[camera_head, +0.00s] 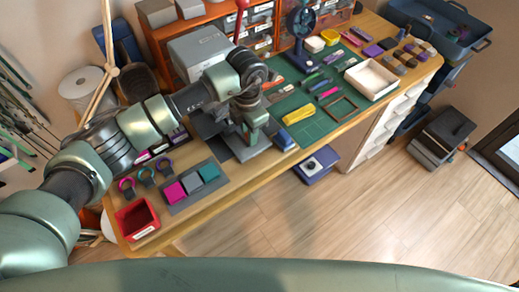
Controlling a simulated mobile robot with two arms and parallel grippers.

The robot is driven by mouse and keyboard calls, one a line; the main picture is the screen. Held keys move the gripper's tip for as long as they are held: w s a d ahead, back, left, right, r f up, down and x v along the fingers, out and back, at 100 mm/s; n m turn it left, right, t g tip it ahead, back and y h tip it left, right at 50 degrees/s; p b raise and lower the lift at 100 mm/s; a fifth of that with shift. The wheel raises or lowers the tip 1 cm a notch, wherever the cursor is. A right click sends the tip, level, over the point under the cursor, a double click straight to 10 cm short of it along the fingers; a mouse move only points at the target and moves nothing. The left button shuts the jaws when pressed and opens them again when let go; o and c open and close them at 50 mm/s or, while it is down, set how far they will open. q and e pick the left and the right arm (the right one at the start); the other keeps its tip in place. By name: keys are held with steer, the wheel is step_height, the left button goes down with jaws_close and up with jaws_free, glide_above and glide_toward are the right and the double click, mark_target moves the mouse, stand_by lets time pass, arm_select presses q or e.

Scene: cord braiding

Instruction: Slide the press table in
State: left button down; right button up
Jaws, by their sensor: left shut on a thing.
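The press (251,148) is a small dark grey machine on the wooden workbench, at the left end of a green cutting mat. My left arm reaches in from the left and my left gripper (254,112) is right over the press. It is shut on the press table, the grey part at the press. The fingertips and much of the press table are hidden by the gripper and wrist, so how far in the table sits cannot be told. My right gripper is not in view.
Coloured blocks on a grey tray (168,193), purple and teal rings, and a red bin (136,219) lie left of the press. A yellow item (298,114), a wooden frame and a white tray (371,79) lie to the right. A grey box (193,52) stands behind.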

arm_select(q)
steer(key=shift+w+a, duration=0.6)
steer(key=shift+w, duration=0.2)
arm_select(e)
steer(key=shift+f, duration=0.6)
arm_select(q)
steer(key=c, duration=1.3)
jaws_free()
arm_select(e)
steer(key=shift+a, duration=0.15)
arm_select(q)
step_height(320, 180, up, 8)
steer(key=shift+f+b, duration=0.1)
steer(key=shift+b, duration=0.65)
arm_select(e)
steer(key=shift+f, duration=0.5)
